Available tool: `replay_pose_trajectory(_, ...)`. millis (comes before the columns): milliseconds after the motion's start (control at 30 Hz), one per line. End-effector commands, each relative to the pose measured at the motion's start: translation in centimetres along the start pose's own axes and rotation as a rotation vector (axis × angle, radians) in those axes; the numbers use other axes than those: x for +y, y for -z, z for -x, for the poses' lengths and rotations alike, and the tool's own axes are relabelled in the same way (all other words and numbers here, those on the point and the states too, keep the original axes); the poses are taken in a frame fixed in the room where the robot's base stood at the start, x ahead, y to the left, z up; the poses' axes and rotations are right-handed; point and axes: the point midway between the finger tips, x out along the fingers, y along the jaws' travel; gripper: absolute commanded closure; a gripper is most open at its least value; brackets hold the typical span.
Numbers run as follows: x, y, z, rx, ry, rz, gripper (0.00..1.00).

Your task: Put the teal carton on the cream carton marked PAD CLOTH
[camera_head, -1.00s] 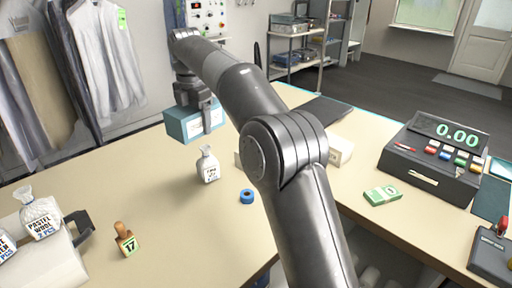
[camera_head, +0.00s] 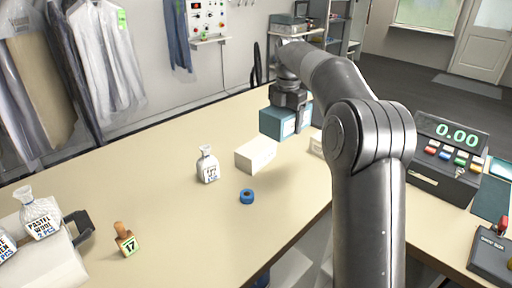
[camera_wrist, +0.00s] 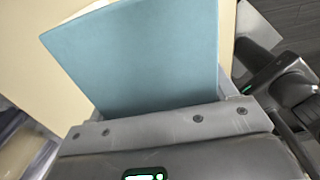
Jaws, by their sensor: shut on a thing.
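The teal carton (camera_head: 276,123) is held up at the far side of the counter, right of the middle in the head view. Its teal face (camera_wrist: 140,60) fills much of the wrist view. My gripper (camera_head: 291,101) is shut on it from above. One cream carton (camera_head: 255,155) lies on the counter, nearer the camera and to the left of the teal carton. A second cream carton (camera_head: 316,144) shows beside my arm, which hides most of it. No PAD CLOTH marking can be read on either, so I cannot tell which is the marked one.
A white bag (camera_head: 207,165) and a blue tape roll (camera_head: 247,196) stand near the left cream carton. A stamp (camera_head: 125,240) is at the front left. A cash register (camera_head: 435,155) stands at the right. The counter's middle left is clear.

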Motion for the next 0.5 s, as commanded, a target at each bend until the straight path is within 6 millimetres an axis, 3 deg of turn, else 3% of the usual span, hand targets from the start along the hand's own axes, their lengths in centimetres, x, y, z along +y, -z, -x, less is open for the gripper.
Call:
replay_pose_trajectory(233, 1.0, 0.6, -2.6, 0.002, 0.001, 0.003, 0.52)
replay_pose_trajectory(500, 6.2, 3.3, -6.2, 0.002, 0.002, 0.005, 0.52)
